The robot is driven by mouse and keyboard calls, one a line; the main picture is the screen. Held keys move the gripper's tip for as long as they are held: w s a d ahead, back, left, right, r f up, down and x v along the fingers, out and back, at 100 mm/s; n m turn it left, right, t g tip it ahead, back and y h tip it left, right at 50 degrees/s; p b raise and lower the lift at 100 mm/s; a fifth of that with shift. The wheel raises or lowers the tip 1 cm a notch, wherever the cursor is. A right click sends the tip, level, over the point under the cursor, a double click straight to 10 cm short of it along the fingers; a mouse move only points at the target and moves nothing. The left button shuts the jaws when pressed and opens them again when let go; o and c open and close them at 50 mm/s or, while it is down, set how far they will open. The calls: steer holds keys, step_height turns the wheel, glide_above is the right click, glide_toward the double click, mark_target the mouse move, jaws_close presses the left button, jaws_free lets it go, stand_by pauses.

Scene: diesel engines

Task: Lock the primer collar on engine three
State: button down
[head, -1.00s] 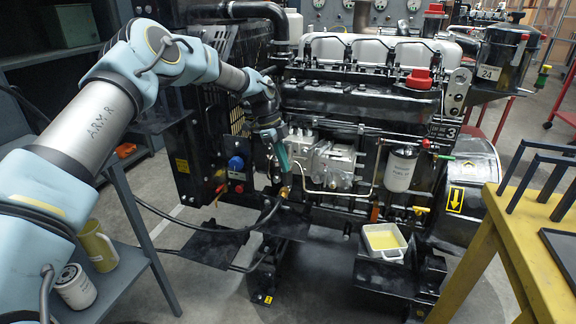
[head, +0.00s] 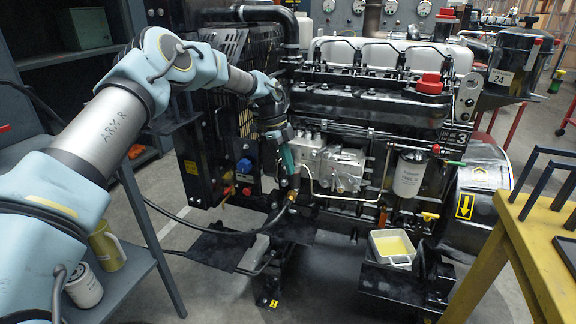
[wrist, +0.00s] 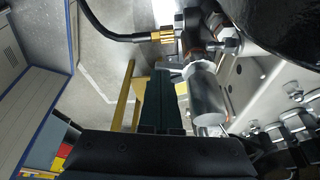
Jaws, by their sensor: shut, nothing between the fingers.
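Engine three (head: 460,138), marked with a white 3, stands ahead with its fuel pump side facing me. My gripper (head: 288,170) points down at the left end of the silver pump body (head: 342,167). In the wrist view my gripper's dark green fingers (wrist: 160,85) are shut and empty. Just beyond their tips is a grey winged ring (wrist: 178,67) at the base of a silver cylinder (wrist: 207,95); this looks like the primer collar. I cannot tell whether the fingertips touch it. The collar is hidden or too small to make out in the head view.
A brass fitting (wrist: 167,34) with a black hose lies close to the fingertips. A white fuel filter (head: 409,174) and a tray of yellow liquid (head: 391,247) are to the right. A yellow bench (head: 530,245) stands front right, a grey shelf (head: 145,262) front left.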

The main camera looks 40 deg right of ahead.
steer(key=s+d+n+t+h+p, duration=0.3)
steer(key=d+n+p, duration=0.25)
steer(key=n, duration=0.65)
steer(key=w+a+b+v, duration=0.1)
steer(key=b+v, duration=0.1)
steer(key=v, duration=0.9)
steer(key=w+a+r+n+p, duration=0.2)
steer(key=a+r+n, duration=0.1)
steer(key=a, duration=0.6)
steer(key=w+a+r+n+t+y+p, duration=0.1)
steer(key=w+a+r+n, duration=0.1)
steer(key=a, duration=0.8)
steer(key=w+a+r+n+t+y+p, duration=0.1)
steer(key=w+a+r+n+p, duration=0.1)
steer(key=a, duration=0.8)
steer(key=shift+w+r+n+p, duration=0.3)
steer(key=shift+w+r+n, duration=0.25)
steer(key=shift+r+n, duration=0.5)
